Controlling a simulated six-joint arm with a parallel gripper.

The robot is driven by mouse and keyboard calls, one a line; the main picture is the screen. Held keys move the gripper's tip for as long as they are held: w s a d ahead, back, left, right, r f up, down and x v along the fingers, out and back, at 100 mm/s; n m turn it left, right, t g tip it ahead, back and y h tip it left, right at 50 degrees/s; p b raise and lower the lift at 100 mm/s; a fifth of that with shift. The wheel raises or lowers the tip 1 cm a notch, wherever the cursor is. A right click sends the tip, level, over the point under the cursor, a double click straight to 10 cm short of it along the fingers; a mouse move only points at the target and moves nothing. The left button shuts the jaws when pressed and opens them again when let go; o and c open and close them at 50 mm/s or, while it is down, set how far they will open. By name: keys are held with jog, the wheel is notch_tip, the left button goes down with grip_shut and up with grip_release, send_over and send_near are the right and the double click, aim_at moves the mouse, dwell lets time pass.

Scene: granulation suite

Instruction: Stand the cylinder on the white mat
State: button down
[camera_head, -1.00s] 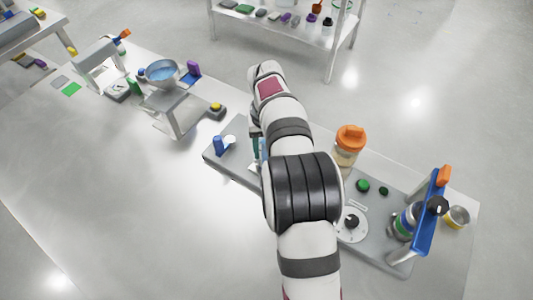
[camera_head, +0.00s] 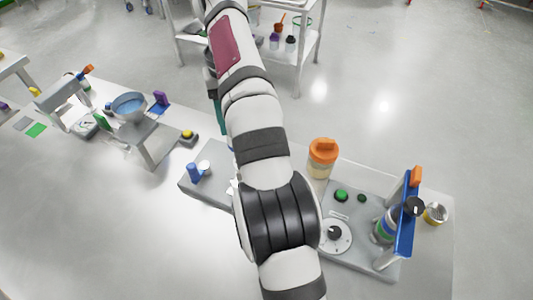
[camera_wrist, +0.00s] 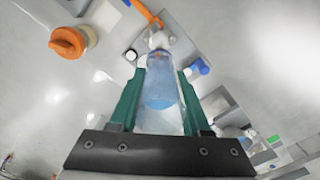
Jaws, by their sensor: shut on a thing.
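My gripper (camera_wrist: 162,74) has green fingers and is shut on a clear cylinder (camera_wrist: 160,88) with pale blue liquid in it. The cylinder lies lengthwise between the fingers in the wrist view, with a whitish piece at its far end. In the head view my arm hides the cylinder and most of the gripper; only a strip of green finger (camera_head: 221,115) shows left of the arm. I cannot make out the white mat for certain; a small white patch (camera_head: 233,187) shows beside my arm on the grey base.
A blue bowl (camera_head: 129,106) sits at left. The table's (camera_head: 90,220) front left is clear.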

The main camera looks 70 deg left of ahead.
jog(key=w+d+f+m, duration=0.1)
jog(key=w+d+f, duration=0.4)
jog(key=w+d, duration=0.45)
jog(key=w+d+f+m, duration=0.1)
jog(key=w+d+f, duration=0.45)
jog(key=w, duration=0.75)
jog(key=s+a+f, duration=0.2)
jog(key=a+f, duration=0.1)
jog(key=s+a+f, duration=0.2)
jog(key=a+f, duration=0.1)
jog(key=f, duration=0.1)
jog(key=s+a+f, duration=0.2)
jog(key=a+f, duration=0.1)
jog(key=f, duration=0.1)
jog(key=shift+s+f, duration=0.1)
jog(key=shift+s, duration=0.2)
jog(key=shift+f, duration=0.1)
jog(key=shift+c, duration=1.8)
grip_release()
jog(key=shift+f, duration=0.1)
